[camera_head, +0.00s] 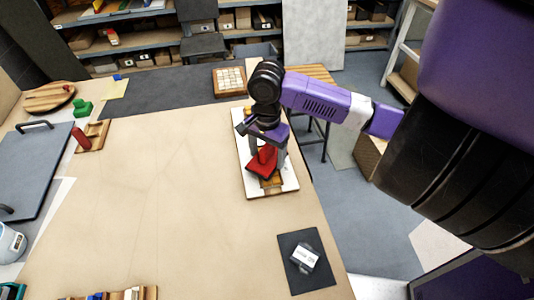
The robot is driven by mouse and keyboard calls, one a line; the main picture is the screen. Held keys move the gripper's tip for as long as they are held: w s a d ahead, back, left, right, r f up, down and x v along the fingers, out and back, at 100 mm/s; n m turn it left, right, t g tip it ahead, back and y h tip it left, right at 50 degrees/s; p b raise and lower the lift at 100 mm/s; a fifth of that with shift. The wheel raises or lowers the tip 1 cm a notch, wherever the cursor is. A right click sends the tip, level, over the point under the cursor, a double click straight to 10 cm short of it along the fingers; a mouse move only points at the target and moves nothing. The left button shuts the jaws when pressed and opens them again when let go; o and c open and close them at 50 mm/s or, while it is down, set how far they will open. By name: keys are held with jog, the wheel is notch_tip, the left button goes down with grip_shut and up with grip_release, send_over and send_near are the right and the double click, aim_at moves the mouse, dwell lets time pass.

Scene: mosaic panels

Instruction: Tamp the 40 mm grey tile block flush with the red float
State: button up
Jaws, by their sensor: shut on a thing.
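My gripper (266,150) points down over a white-edged mosaic panel (287,187) near the table's right edge. It is shut on the red float (262,168), which has an upright red handle and a flat red base. The float's base is over the panel, tilted in the picture, and I cannot tell whether it touches the tiles. Brown and orange parts of the panel show just in front of the float. I cannot make out the 40 mm grey tile block; the float and gripper hide part of the panel.
A black mat (290,278) with a small labelled grey item (305,258) lies at the front right. A tray of pale tiles (229,80) stands behind the panel. A red cylinder (82,138) on a board and a green block (82,109) are at left. The table's middle (160,200) is clear.

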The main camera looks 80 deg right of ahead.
aim_at(267, 145)
jog(key=shift+f, duration=0.7)
dwell(2.3)
notch_tip(267, 145, up, 5)
jog(key=p, duration=0.5)
jog(key=shift+r, duration=1.15)
